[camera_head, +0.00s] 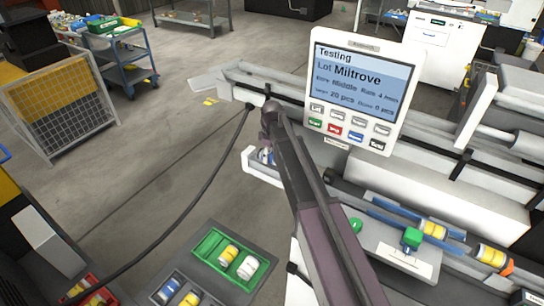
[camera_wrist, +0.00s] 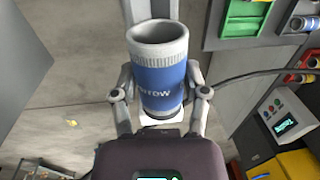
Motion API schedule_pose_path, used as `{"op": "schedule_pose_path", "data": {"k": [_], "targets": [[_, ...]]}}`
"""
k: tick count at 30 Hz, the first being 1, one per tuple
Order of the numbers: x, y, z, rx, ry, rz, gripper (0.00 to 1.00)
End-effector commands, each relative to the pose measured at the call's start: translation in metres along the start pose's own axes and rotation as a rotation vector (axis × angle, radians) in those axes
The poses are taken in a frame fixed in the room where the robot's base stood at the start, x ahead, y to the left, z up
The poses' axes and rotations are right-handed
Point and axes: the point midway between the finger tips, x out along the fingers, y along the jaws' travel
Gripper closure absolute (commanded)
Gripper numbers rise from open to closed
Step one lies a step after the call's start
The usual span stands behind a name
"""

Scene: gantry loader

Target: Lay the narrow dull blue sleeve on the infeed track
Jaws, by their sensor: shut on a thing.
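In the wrist view my gripper (camera_wrist: 160,95) is shut on a blue sleeve (camera_wrist: 160,78), one finger on each side. The sleeve has a pale metal-grey rim, an open end facing the camera and white lettering, partly cut off by its curve. Floor shows around it, so it is held in the air. In the head view my arm covers most of the gripper; a small blue and white bit shows beside the arm at the machine's left end. A track with blue rails (camera_head: 385,217) runs along the machine, with yellow-banded sleeves (camera_head: 434,230) (camera_head: 492,256) on its right part.
A dark tray stand with a green bin (camera_head: 208,262) holds a few sleeves at bottom centre. A red bin (camera_head: 80,288) is at lower left. The display panel (camera_head: 358,90) reading "Lot Miltrove" stands behind my arm. A mesh cage (camera_head: 62,115) and blue cart (camera_head: 112,50) stand left; floor between is clear.

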Motion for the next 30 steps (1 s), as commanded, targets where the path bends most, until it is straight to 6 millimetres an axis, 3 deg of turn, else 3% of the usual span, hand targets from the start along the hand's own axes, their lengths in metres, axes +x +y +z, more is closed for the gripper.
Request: {"op": "schedule_pose_path", "data": {"k": [6,20,21,24,25,30], "targets": [[0.015,0.002,0.000,0.001,0.000,0.000,1.00],[0.017,0.003,0.001,0.002,0.000,0.000,1.00],[0.017,0.003,0.001,0.002,0.000,0.000,0.36],[0.017,0.003,0.001,0.002,0.000,0.000,0.06],[0.017,0.003,0.001,0.002,0.000,0.000,0.01],[0.017,0.003,0.001,0.002,0.000,0.000,0.01]]}}
